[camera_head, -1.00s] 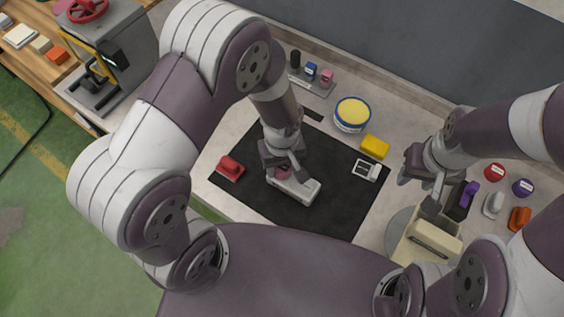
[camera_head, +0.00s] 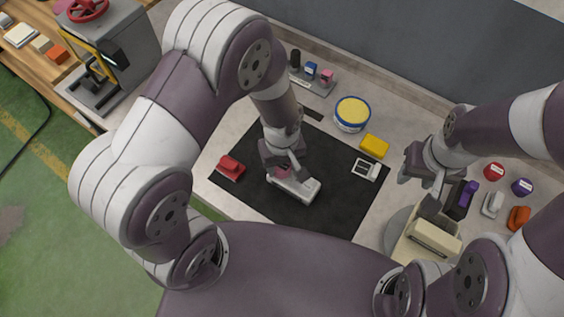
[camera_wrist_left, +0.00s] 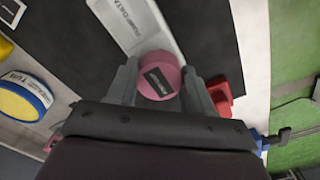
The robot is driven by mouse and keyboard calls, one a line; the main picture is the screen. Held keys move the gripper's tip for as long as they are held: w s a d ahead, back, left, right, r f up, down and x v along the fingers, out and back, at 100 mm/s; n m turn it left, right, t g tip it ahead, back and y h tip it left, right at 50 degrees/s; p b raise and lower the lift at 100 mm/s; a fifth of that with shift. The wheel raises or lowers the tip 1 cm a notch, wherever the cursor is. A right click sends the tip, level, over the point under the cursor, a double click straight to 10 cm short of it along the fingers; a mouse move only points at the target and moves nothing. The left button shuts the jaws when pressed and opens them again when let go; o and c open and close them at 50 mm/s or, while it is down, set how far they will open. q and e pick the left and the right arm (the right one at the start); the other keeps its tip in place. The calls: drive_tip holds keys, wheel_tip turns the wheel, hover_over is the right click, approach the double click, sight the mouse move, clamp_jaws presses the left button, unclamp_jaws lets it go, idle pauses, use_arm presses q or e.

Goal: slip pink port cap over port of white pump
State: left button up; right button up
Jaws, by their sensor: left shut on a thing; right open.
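The white pump (camera_head: 305,190) lies on the black mat (camera_head: 335,212); in the left wrist view its labelled white body (camera_wrist_left: 128,28) runs to the top. My left gripper (camera_head: 284,173) is at the pump's left end. It is shut on the pink port cap (camera_wrist_left: 158,76), which sits between its two fingers in the wrist view, with a dark label facing the camera. The port is hidden, and I cannot tell whether the cap is around it or above it. My right gripper (camera_head: 430,187) is open, above the beige box at the right.
A red block (camera_head: 231,167) lies at the mat's left and a white framed part (camera_head: 366,170) at its right. A yellow block (camera_head: 375,146) and a blue-rimmed yellow tub (camera_head: 351,114) stand behind. Several coloured pieces are at the far right. The mat's front is clear.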

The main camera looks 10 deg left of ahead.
use_arm(q)
drive_tip(key=shift+f+b, duration=0.3)
drive_tip(key=shift+f, duration=0.25)
drive_tip(key=o, duration=1.1)
drive_tip(key=shift+r, duration=0.15)
wheel_tip(320, 180, up, 12)
drive_tip(key=r, duration=0.1)
drive_tip(key=s+a+m, duration=0.1)
drive_tip(key=a+m, duration=0.1)
drive_tip(key=a, duration=0.1)
drive_tip(key=s+a+m+t, duration=0.1)
drive_tip(key=a+m, duration=0.1)
drive_tip(key=a, duration=0.1)
drive_tip(key=s+a+m, duration=0.1)
drive_tip(key=a+m, duration=0.1)
drive_tip(key=a, duration=0.1)
drive_tip(key=shift+b, duration=0.35)
